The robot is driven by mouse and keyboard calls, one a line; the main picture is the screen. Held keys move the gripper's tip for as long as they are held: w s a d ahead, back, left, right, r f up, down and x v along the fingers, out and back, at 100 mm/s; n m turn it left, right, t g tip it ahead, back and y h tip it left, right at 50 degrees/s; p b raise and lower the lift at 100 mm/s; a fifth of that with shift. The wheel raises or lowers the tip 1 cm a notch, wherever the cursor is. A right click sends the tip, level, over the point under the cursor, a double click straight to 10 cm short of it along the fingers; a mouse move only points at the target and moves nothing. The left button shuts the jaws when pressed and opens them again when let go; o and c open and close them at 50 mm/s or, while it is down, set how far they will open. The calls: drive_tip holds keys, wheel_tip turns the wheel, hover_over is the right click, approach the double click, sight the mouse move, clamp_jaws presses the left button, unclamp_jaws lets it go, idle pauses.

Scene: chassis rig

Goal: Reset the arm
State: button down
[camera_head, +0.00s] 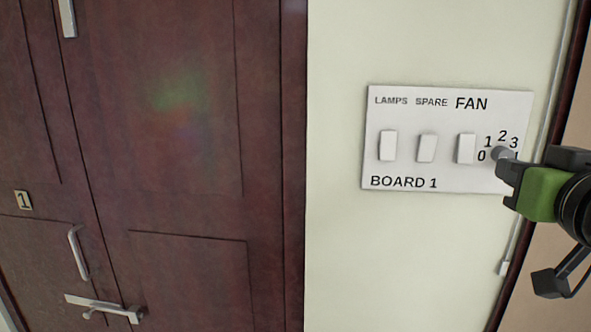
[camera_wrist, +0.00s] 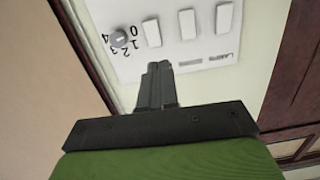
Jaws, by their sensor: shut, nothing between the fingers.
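My gripper (camera_head: 508,170), green and black, is at the right of the head view, in front of the lower right part of a white switch board (camera_head: 400,165). In the wrist view my gripper (camera_wrist: 158,72) has its fingers together with nothing between them, pointing towards the board (camera_wrist: 130,68). The board carries three white rocker switches, marked LAMPS (camera_head: 388,146), SPARE (camera_head: 427,148) and FAN (camera_head: 466,148). A grey round knob (camera_head: 502,154) with a number scale is partly hidden by my gripper in the head view. The wrist view shows the knob (camera_wrist: 119,37) clear of the fingers.
A dark red-brown wooden door (camera_head: 180,120) with a metal handle (camera_head: 78,252) and a bolt (camera_head: 105,308) fills the left. A number 1 plate (camera_head: 23,200) is on it. A pale wall (camera_head: 335,240) lies between door and board. A conduit (camera_head: 548,95) runs down at the right.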

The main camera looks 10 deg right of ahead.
drive_tip(key=a+f+g+y, duration=0.3)
drive_tip(key=a+f, duration=0.6)
drive_tip(key=f, duration=0.3)
drive_tip(key=s+a+f+n+g, duration=0.1)
drive_tip(key=s+a+f+g, duration=0.1)
drive_tip(key=f, duration=0.5)
drive_tip(key=s+a+f+n+g+y+b, duration=0.1)
drive_tip(key=s+a+f+g, duration=0.2)
drive_tip(key=f, duration=0.4)
drive_tip(key=s+a+f+n+g, duration=0.1)
drive_tip(key=s+a+f+g, duration=0.1)
drive_tip(key=s+a+f, duration=0.3)
wheel_tip(320, 180, down, 2)
drive_tip(key=shift+s+f+g+b, duration=0.25)
drive_tip(key=shift+s+g+b, duration=0.15)
drive_tip(key=shift+s, duration=0.4)
drive_tip(key=c, duration=1.8)
unclamp_jaws()
